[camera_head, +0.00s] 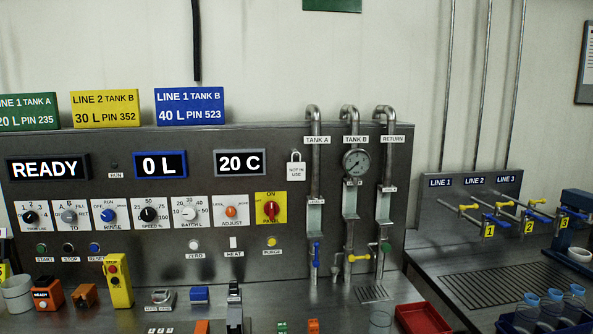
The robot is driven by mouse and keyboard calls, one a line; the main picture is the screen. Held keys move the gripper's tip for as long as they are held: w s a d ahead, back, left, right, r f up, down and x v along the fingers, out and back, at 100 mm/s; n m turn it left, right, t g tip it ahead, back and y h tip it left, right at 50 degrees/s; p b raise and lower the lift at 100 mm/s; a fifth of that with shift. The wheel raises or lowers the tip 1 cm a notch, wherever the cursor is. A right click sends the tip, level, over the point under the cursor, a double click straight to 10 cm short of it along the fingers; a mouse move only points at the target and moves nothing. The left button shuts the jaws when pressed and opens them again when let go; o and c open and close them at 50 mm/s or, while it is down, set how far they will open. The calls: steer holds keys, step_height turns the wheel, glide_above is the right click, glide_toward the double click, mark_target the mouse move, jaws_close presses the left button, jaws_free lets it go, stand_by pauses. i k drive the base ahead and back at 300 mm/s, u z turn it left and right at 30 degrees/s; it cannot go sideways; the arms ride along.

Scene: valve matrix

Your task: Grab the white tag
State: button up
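A white tag (296,171) reading "NOT IN USE" hangs flat against the grey metal panel, under what looks like a small padlock shackle. It is right of the "20 C" display and left of the TANK A pipe. Other white labels are on the panel, but this one has the look of a hanging tag.
The TANK A pipe (315,150) and a pressure gauge (356,163) stand to the tag's right. A red knob (271,210) is below left. The counter holds a yellow pendant (118,280), a red tray (423,318) and a dark upright object (234,306).

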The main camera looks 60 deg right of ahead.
mark_target(295, 170)
steer(key=z, duration=0.65)
steer(key=i, duration=0.9)
steer(key=z, duration=0.65)
